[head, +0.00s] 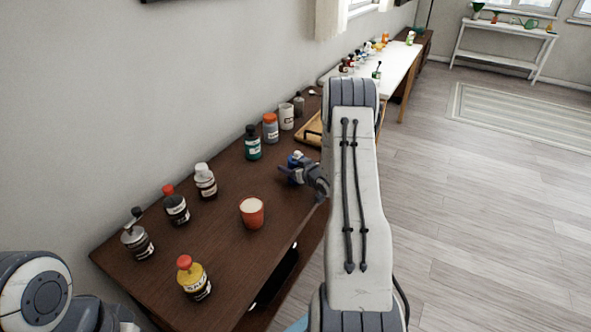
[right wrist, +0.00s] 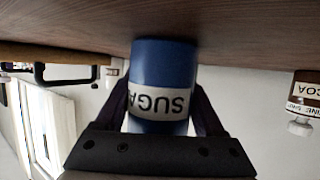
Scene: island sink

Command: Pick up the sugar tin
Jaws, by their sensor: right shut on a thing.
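The sugar tin is a blue cylinder with a white label, partly read as "SUGA". It fills the middle of the right wrist view (right wrist: 162,65), where the picture is upside down. My right gripper (right wrist: 162,100) has a finger on each side of the tin and is shut on it. In the head view the tin's blue and white top (head: 295,157) shows just above my right gripper (head: 292,172), over the dark table, with most of its body hidden. I cannot tell whether the tin touches the table. My left gripper is not in view.
On the dark wooden table (head: 225,240) stand an orange cup (head: 252,212), a yellow bottle (head: 194,278), a green bottle (head: 253,142) and several other jars. A wooden tray (head: 309,131) lies just behind the tin. A white table (head: 395,65) stands beyond.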

